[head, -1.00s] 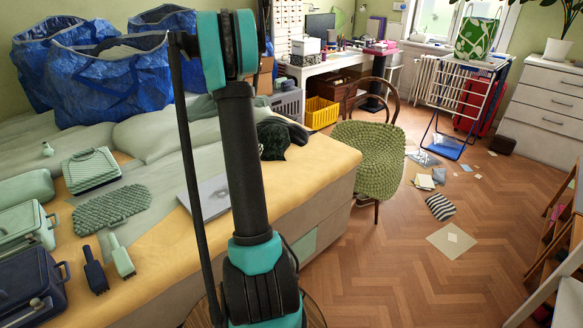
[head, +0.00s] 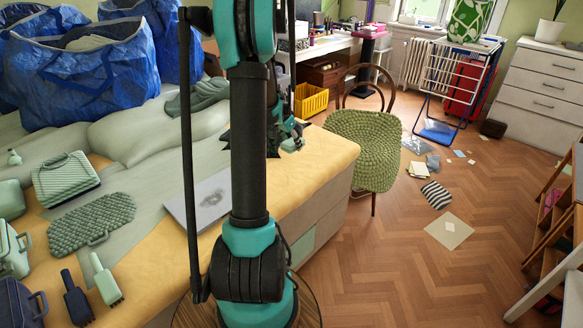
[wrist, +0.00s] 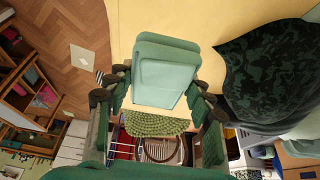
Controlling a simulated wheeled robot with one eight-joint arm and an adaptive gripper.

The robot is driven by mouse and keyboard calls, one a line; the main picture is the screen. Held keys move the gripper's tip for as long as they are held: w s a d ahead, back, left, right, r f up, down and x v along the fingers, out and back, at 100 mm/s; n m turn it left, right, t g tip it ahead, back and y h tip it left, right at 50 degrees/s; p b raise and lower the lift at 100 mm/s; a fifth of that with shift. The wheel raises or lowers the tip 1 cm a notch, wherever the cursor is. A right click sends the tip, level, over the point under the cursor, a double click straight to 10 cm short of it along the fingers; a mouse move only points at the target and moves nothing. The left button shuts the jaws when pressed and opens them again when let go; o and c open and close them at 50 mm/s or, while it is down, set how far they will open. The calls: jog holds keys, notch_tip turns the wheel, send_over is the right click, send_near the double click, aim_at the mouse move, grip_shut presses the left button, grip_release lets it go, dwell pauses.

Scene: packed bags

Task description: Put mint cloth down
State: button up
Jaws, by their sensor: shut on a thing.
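The mint cloth (wrist: 166,78) shows in the wrist view as a pale green, folded, block-like shape. It sits between the fingers of my gripper (wrist: 160,92), which is shut on it from both sides. Yellow bedding shows behind it. In the head view my gripper (head: 288,137) is over the bed's right part near its corner, partly hidden by my arm. The cloth is hard to make out there. I cannot tell whether it touches the bedding.
A dark camouflage-patterned cloth (wrist: 268,75) lies beside my gripper. The bed (head: 318,165) also holds a laptop (head: 203,200), blue bags (head: 88,75) and green cases (head: 66,180). A green chair (head: 365,148) stands by the bed corner. Bare yellow bedding lies along the front edge.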

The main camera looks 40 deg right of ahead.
aim_at(285, 151)
notch_tip(285, 151, down, 12)
jog(key=shift+f, duration=0.2)
dwell(0.4)
jog(key=shift+f, duration=0.15)
jog(key=o, duration=1.2)
jog(key=shift+f, duration=0.1)
jog(key=shift+r, duration=0.4)
jog(key=v, duration=1.2)
jog(key=shift+a+f, duration=0.1)
